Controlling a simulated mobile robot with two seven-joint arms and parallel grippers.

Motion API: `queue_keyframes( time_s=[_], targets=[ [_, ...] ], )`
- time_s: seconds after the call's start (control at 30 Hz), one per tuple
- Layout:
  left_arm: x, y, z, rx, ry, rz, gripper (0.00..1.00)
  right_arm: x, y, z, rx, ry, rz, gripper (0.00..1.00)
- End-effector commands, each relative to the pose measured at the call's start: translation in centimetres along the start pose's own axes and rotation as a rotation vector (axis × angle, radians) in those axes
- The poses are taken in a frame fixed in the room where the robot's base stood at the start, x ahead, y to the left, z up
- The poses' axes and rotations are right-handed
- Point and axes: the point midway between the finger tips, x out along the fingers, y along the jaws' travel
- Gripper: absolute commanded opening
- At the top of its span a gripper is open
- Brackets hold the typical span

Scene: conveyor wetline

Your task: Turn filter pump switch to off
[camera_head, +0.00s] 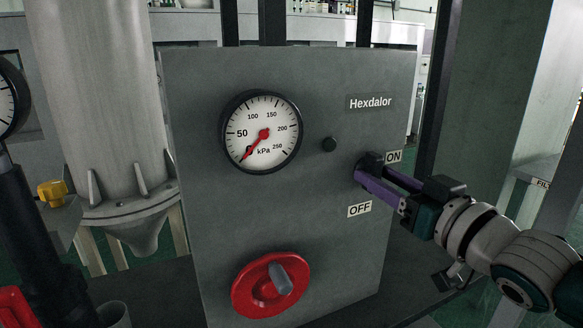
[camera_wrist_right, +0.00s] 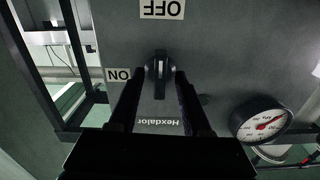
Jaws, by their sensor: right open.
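The filter pump switch (camera_wrist_right: 159,72) is a dark knob with a narrow handle on the grey panel labelled Hexdalor. In the upside-down right wrist view, its handle runs up and down the picture, beside the ON label (camera_wrist_right: 118,75) and below the OFF label (camera_wrist_right: 161,9). In the head view the switch (camera_head: 372,159) is partly hidden by my right gripper (camera_head: 364,172). That gripper is open, with its purple fingers either side of the switch handle. I cannot tell whether they touch it. My left gripper is not in view.
The panel (camera_head: 320,90) also carries a pressure gauge (camera_head: 262,132), a small black button (camera_head: 329,144) and a red rotary handle (camera_head: 270,284). A grey cylindrical vessel (camera_head: 95,90) and a yellow valve knob (camera_head: 52,193) stand at left.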

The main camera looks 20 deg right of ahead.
Motion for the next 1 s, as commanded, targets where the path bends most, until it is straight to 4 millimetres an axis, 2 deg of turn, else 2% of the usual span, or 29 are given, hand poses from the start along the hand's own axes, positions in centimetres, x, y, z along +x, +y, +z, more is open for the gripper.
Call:
queue_keyframes(
  time_s=[0.2,0.6,1.0],
  targets=[
    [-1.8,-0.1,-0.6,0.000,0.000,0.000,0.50,-2.4,0.0,-0.3,0.002,-0.003,0.001,0.49],
    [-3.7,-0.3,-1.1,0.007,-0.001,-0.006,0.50,-6.4,0.0,-0.2,0.002,-0.002,0.001,0.49],
    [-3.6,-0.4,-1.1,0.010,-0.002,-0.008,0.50,-6.6,0.0,-0.1,0.001,0.000,0.000,0.49]
  ],
)
